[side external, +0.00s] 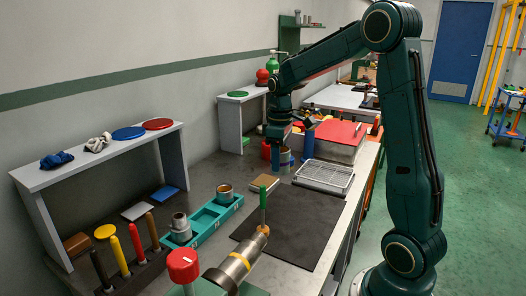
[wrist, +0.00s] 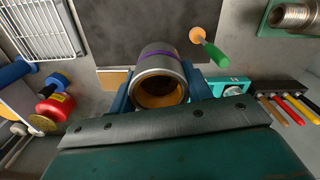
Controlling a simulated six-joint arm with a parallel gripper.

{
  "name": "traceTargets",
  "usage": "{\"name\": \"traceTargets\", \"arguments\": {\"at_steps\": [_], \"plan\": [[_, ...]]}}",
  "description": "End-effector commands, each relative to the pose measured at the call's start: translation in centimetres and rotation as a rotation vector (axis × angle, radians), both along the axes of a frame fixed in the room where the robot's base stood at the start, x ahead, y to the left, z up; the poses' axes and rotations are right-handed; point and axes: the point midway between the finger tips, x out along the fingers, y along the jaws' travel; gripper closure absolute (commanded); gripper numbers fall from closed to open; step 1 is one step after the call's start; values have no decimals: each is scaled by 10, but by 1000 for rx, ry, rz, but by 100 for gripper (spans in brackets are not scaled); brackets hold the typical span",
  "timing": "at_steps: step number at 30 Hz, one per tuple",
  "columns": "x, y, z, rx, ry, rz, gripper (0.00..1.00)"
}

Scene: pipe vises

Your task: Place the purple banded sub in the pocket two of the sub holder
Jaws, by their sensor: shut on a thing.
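The purple banded sub (wrist: 160,78) is a grey metal ring with an orange-brown bore and a purple band, seen end-on in the wrist view. My gripper (wrist: 160,95) is shut on it, with one blue finger on each side. In the side view my gripper (side external: 289,156) holds it above the bench, beyond the holder; its band is not clear there. The teal sub holder (side external: 204,221) lies on the bench. A grey sub (side external: 181,228) stands in its near end and an orange-brown sub (side external: 225,192) at its far end. The middle pockets look empty. Pocket numbers are unreadable.
A pipe (side external: 236,265) in a vise and a green-handled tool (side external: 263,207) stand near the dark mat (side external: 305,225). Several upright tools (side external: 137,243) stand left of the holder. A wire tray (side external: 324,176) lies right of my gripper. A low shelf (side external: 95,158) runs along the wall.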

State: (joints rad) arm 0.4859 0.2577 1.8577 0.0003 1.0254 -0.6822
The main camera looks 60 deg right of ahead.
Motion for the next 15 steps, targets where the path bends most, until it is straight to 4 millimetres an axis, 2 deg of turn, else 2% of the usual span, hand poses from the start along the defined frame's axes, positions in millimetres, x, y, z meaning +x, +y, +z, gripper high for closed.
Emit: {"name": "traceTargets", "arguments": {"at_steps": [1, 6, 15], "plan": [[-10, -8, 10, -2, -5, 9, 82], [-32, -21, 28, -2, -2, 48, 82], [-41, -25, 34, 1, 1, 68, 82]]}}
